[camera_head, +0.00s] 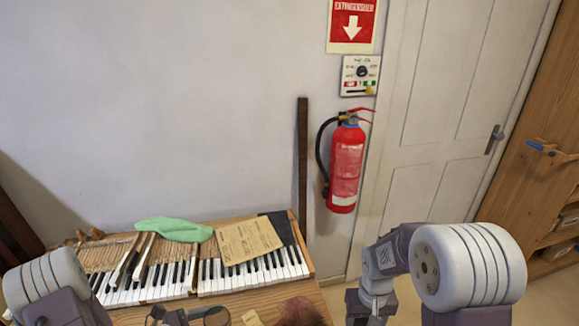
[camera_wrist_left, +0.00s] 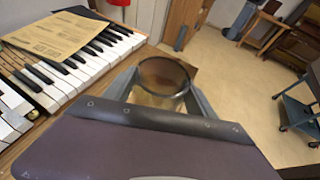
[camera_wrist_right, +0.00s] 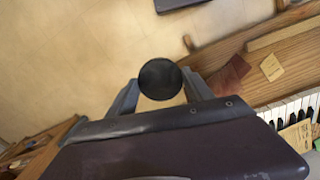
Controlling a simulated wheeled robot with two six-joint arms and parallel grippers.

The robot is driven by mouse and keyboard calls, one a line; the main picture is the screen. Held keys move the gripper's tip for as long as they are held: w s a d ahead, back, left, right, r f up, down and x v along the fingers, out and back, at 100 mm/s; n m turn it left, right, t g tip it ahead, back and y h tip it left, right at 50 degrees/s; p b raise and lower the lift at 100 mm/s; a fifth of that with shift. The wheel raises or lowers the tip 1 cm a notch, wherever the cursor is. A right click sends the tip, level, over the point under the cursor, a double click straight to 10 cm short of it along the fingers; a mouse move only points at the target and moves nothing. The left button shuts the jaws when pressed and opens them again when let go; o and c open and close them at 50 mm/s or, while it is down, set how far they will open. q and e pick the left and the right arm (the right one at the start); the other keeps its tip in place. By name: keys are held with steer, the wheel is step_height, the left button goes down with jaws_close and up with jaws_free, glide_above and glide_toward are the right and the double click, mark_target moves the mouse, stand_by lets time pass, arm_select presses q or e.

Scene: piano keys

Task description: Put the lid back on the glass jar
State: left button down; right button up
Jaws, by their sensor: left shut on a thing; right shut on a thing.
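The glass jar (camera_wrist_left: 163,95) shows in the left wrist view as a clear, brownish vessel with a round dark rim. My left gripper (camera_wrist_left: 160,84) is shut on it, one finger on each side. In the head view a dark rounded rim (camera_head: 216,316) at the bottom edge appears to be the jar, mostly cut off. The lid (camera_wrist_right: 160,79) is a round black disc in the right wrist view. My right gripper (camera_wrist_right: 160,90) is shut on it, with open floor beyond. The right fingers and lid are not visible in the head view. Jar and lid are apart.
A piano keyboard (camera_head: 150,293) lies on a wooden table, with a green cloth (camera_head: 175,229) and a paper sheet (camera_head: 248,240) on it. A reddish-brown cloth (camera_head: 299,313) and a small note (camera_head: 251,319) lie near the front. A fire extinguisher (camera_head: 346,168) hangs on the wall.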

arm_select(q)
steer(key=shift+s+d, duration=0.1)
stand_by(0.4)
steer(key=w+d+f+m+g+h, duration=0.1)
steer(key=d+m+g+h, duration=0.1)
steer(key=d+m+g, duration=0.6)
steer(key=d, duration=0.6)
steer(key=shift+w+d+f+g, duration=0.3)
steer(key=shift+w+f+g, duration=0.05)
steer(key=shift+f+g, duration=0.05)
arm_select(e)
steer(key=shift+s, duration=0.35)
arm_select(q)
steer(key=shift+h, duration=0.3)
arm_select(e)
steer(key=w+a+r+n, duration=0.1)
steer(key=a+r+n, duration=0.2)
steer(key=a, duration=0.8)
steer(key=w+a+r+n, duration=0.2)
steer(key=a+r, duration=0.5)
steer(key=a, duration=0.4)
steer(key=shift+a+n+y, duration=0.3)
steer(key=shift+a+n, duration=0.05)
steer(key=shift+n, duration=0.55)
